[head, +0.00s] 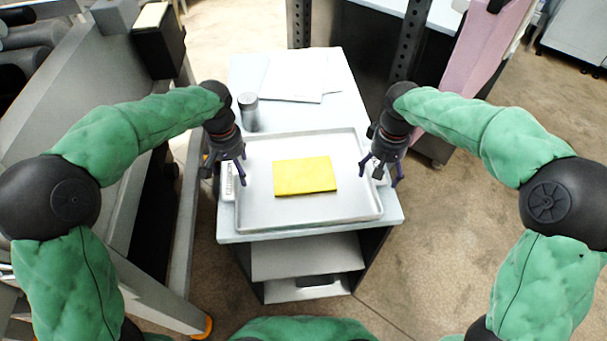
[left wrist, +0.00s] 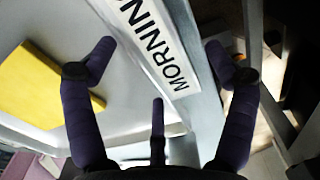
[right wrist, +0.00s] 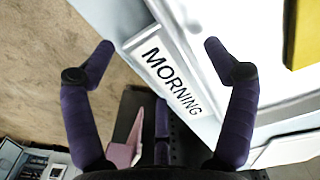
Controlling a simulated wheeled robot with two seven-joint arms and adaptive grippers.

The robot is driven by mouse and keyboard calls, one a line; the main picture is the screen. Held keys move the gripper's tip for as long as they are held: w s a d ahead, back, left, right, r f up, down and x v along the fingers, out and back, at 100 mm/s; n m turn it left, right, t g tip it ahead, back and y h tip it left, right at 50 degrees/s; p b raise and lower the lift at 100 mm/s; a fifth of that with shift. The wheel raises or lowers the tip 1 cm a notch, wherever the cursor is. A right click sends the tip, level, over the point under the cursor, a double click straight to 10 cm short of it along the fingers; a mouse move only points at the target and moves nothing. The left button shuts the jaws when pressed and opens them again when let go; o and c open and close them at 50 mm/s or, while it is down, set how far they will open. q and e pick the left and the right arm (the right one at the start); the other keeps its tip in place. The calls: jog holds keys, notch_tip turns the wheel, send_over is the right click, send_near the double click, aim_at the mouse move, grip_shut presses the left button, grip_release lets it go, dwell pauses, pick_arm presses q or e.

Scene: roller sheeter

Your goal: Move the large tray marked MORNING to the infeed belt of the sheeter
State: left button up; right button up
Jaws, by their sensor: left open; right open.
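The large grey tray (head: 310,212) lies flat on a pale cart top (head: 275,234), with a yellow slab (head: 305,176) in its middle. A white MORNING label shows at the tray's side in the left wrist view (left wrist: 165,50) and in the right wrist view (right wrist: 172,80). My left gripper (head: 227,174) is open over the tray's left side edge, its fingers to either side of the labelled rim. My right gripper (head: 380,172) is open over the right side edge in the same way. I cannot tell whether any finger touches the tray.
A dark grey cylinder (head: 248,112) and white sheets (head: 296,76) lie behind the tray on the cart. A large grey machine (head: 85,120) stands close on the left. A pink panel (head: 470,55) and dark perforated posts (head: 410,40) are at the back right.

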pick_arm(q)
grip_shut()
pick_arm(e)
grip_shut()
pick_arm(q)
jog(key=shift+r, duration=0.15)
pick_arm(e)
jog(key=shift+r, duration=0.2)
